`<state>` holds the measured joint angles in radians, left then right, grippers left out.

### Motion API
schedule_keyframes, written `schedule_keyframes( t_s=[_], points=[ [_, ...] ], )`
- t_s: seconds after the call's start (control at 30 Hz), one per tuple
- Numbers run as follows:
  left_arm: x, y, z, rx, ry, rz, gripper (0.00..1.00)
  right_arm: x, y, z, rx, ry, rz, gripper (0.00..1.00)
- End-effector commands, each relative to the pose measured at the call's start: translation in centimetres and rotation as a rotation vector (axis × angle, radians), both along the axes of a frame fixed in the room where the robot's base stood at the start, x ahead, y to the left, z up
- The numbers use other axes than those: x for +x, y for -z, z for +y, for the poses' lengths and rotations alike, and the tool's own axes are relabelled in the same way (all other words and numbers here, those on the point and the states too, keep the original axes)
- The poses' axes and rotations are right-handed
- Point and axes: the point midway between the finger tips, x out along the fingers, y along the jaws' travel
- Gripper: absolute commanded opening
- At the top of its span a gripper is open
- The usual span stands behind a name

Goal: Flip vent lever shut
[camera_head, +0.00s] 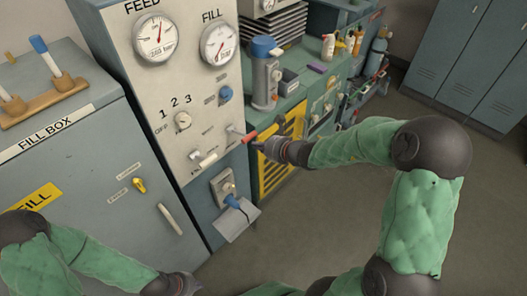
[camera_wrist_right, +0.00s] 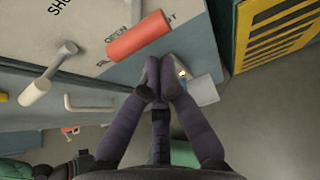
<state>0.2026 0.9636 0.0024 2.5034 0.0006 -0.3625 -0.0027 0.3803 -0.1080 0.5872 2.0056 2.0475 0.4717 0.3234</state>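A lever with a red handle (camera_head: 250,136) sticks out at the lower right of the grey gauge panel (camera_head: 180,95); I take it for the vent lever. In the right wrist view the red handle (camera_wrist_right: 139,38) is just beyond the fingertips, near lettering reading "OPEN"; "SHU" is at the upper left. My right gripper (camera_head: 258,144) is close beside the handle's end. In the wrist view its fingers (camera_wrist_right: 157,80) meet, with nothing seen between them. Contact with the handle cannot be told. My left gripper (camera_head: 182,286) is low in the head view, its fingers not clear.
A white-handled lever (camera_head: 208,159) sits left of the red one. A socket with a blue plug (camera_head: 233,201) is below. The fill box (camera_head: 100,150) stands left, a green bench (camera_head: 290,105) right. Floor right of the panel is clear.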

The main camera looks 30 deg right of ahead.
Motion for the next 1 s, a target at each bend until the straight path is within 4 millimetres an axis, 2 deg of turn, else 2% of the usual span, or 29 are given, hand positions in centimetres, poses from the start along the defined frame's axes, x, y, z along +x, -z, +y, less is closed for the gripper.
schedule_keyframes(
  t_s=[0.43,1.0],
  points=[
    [0.0,-0.4,0.0,0.000,0.000,0.000,0.00,0.1,-0.3,0.1,-0.003,-0.001,0.006,0.00],
    [0.0,-6.9,0.0,0.000,0.000,0.000,0.00,0.7,-2.9,0.4,-0.058,-0.004,0.159,0.00]
  ],
)
